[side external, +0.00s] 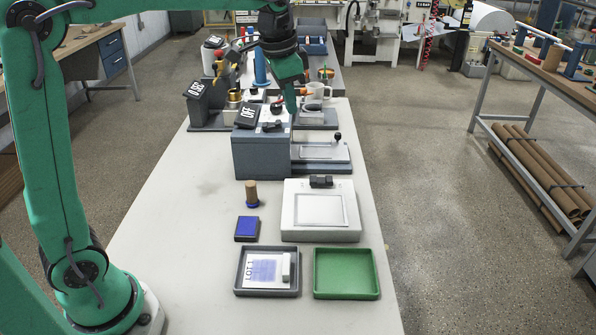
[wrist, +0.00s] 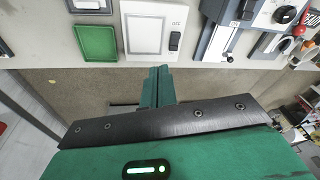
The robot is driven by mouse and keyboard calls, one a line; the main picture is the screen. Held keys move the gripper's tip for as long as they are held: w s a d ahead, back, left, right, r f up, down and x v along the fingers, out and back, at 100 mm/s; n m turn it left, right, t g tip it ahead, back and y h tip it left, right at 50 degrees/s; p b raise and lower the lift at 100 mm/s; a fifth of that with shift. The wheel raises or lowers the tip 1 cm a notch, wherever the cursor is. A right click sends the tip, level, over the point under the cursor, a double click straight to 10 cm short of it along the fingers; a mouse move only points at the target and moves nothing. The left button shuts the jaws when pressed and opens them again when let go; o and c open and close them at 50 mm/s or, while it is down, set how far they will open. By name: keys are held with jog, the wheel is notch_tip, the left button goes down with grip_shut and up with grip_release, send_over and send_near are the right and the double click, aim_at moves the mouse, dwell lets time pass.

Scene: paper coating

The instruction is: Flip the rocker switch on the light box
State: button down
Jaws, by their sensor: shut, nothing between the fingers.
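The light box (side external: 319,228) is a low white box with a pale square panel, standing on the table in the front half of the side view. Its black rocker switch (side external: 321,182) sits at the far edge of its top. In the wrist view the light box (wrist: 127,50) is at the top centre, with the rocker switch (wrist: 174,41) at its right side. My gripper (side external: 291,108) is well behind and above the light box in the side view, beside a grey box. In the wrist view my gripper (wrist: 158,72) has its green fingers together and empty, apart from the switch.
A green tray (side external: 346,297), a grey tray (side external: 267,292), a blue pad (side external: 247,229) and a wooden-handled stamp (side external: 252,193) lie nearby. The table's left front is clear.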

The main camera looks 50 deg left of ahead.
jog(key=w+f+m+g, duration=0.1)
jog(key=w+f, duration=0.2)
jog(key=w, duration=0.4)
jog(key=m+g, duration=0.1)
jog(key=m, duration=0.2)
send_over(332, 179)
notch_tip(332, 179, down, 6)
jog(key=shift+f, duration=0.25)
jog(key=shift+a, duration=0.1)
jog(key=shift+f, duration=0.1)
notch_tip(332, 179, down, 14)
jog(key=shift+r, duration=0.15)
dwell(0.6)
